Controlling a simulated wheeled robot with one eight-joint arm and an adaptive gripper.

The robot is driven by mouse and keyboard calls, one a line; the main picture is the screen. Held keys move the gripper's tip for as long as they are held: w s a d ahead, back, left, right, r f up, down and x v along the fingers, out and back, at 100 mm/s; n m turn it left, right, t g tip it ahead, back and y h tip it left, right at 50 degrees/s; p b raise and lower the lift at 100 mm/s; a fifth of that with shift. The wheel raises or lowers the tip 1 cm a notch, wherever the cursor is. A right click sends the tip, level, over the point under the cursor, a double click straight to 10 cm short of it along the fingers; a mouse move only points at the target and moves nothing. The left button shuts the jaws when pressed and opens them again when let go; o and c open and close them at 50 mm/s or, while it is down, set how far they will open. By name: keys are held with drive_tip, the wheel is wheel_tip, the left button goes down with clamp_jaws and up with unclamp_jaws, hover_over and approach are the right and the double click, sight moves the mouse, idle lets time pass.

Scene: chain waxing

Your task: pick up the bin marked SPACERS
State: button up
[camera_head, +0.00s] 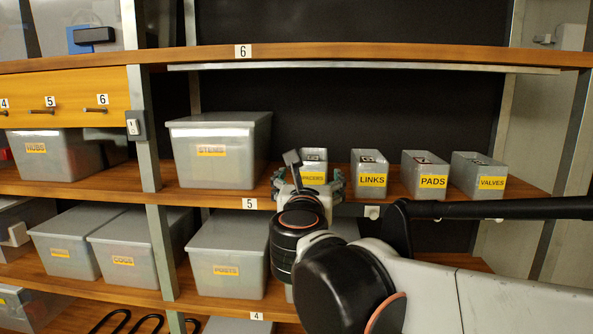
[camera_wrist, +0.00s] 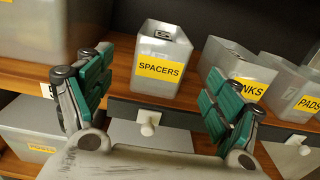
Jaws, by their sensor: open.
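The SPACERS bin (camera_wrist: 162,62) is a small grey open-topped bin with a yellow label, standing on the wooden shelf in the wrist view. In the head view the SPACERS bin (camera_head: 314,166) is partly hidden behind my gripper (camera_head: 309,181). In the wrist view my gripper (camera_wrist: 152,98) is open and empty, with one green-padded finger to the left of the bin and one to its lower right. The bin lies beyond the fingertips, seen in the gap between them. I see no contact.
The LINKS bin (camera_head: 370,175) stands close to the right of SPACERS, then the PADS bin (camera_head: 425,176) and the VALVES bin (camera_head: 478,177). A large STEMS box (camera_head: 220,150) stands to the left. A shelf board (camera_head: 380,54) runs above. A pale knob (camera_wrist: 148,126) sits below the shelf edge.

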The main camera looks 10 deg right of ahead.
sight(311, 174)
drive_tip(key=x, duration=0.6)
drive_tip(key=shift+p, duration=0.3)
drive_tip(key=shift+f+p+x, duration=0.15)
drive_tip(key=shift+p+x, duration=0.2)
drive_tip(key=shift+x, duration=1.05)
drive_tip(key=shift+f+p+x, duration=0.2)
drive_tip(key=shift+p+x, duration=0.15)
drive_tip(key=shift+x, duration=1)
drive_tip(key=c, duration=1.2)
